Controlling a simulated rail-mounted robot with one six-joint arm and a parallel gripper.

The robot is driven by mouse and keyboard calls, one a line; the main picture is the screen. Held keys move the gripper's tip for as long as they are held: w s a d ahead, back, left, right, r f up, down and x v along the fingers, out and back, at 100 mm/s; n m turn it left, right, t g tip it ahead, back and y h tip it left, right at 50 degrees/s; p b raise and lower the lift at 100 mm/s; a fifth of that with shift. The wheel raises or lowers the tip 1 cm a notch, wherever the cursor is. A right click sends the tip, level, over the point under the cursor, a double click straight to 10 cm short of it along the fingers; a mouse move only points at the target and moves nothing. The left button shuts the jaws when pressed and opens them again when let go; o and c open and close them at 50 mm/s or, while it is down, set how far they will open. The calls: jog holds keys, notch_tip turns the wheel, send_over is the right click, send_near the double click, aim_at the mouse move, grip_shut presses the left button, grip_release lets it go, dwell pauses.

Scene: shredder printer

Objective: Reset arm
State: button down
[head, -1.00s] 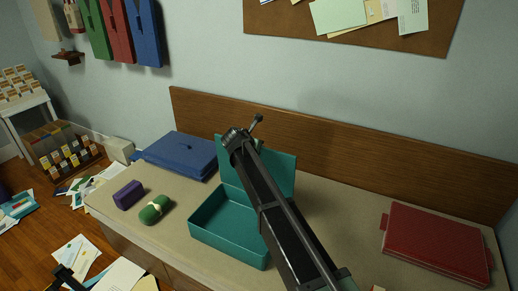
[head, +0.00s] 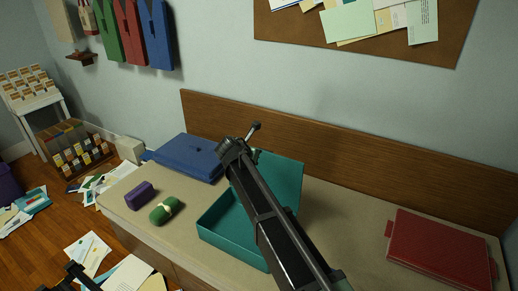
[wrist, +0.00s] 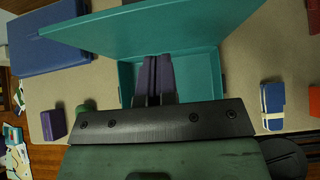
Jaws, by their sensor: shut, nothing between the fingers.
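My gripper (wrist: 160,78) shows in the wrist view with its two purple-grey fingers side by side, shut and empty. The fingers appear over the open teal box (wrist: 206,72), whose lid (wrist: 150,28) stands raised. In the head view my arm crosses in front of the teal box (head: 222,238) and hides part of its inside and lid (head: 284,180). The gripper's fingertips cannot be made out in the head view.
On the bench are a closed blue case (head: 188,157), a purple block (head: 139,195), a green roll (head: 167,210) and a closed red case (head: 441,250). The wrist view shows a blue-and-white item (wrist: 272,106). Papers (head: 88,255) litter the floor.

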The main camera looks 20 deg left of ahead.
jog(key=p+v, duration=0.1)
jog(key=v, duration=0.3)
jog(key=shift+w+r, duration=0.1)
jog(key=shift+r, duration=0.1)
